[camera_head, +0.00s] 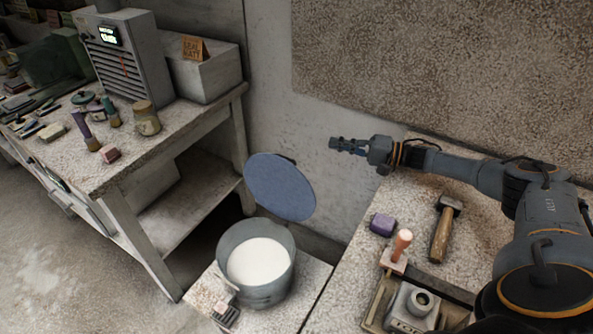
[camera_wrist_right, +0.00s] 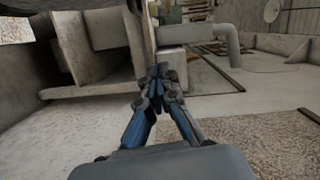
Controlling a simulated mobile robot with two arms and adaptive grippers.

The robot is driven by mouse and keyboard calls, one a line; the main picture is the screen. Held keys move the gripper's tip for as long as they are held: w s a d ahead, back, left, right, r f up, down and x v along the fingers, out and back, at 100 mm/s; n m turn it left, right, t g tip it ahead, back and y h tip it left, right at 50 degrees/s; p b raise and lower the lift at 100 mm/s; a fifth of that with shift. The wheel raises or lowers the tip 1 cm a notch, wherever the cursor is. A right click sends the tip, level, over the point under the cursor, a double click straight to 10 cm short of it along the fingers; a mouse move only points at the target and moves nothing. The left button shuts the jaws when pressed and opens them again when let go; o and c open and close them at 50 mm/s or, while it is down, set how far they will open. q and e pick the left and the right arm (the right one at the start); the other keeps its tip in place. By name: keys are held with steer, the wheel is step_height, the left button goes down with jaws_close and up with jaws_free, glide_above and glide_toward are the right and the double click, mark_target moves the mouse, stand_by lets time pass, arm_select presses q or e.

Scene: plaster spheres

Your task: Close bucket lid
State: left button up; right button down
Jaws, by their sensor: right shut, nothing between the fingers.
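The bucket (camera_head: 281,286) is grey and stands on a low pale stand between the two benches in the head view. White material fills much of it. Its round blue-grey lid (camera_head: 280,187) stands up steeply behind the bucket's rim, so the bucket is open. My right gripper (camera_head: 334,143) is shut and empty, up and to the right of the lid in the head view and apart from it. Its closed fingers also show in the right wrist view (camera_wrist_right: 157,72), where I cannot make out the bucket or lid. My left gripper is not in view.
The left bench (camera_head: 165,135) holds jars, tools and a grey machine (camera_head: 125,55). The right bench (camera_head: 345,285) holds a hammer (camera_head: 445,225), a purple block (camera_head: 382,223) and a wooden tray (camera_head: 375,300). A small device (camera_head: 226,316) lies by the bucket.

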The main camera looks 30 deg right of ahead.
arm_select(q)
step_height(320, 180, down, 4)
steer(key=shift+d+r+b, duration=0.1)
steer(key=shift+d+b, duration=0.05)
steer(key=shift+b, duration=1.05)
arm_select(e)
steer(key=w+a+f, duration=0.3)
steer(key=w+a, duration=0.2)
steer(key=a, duration=0.5)
steer(key=shift+w+a+f, duration=0.15)
steer(key=shift+a, duration=0.05)
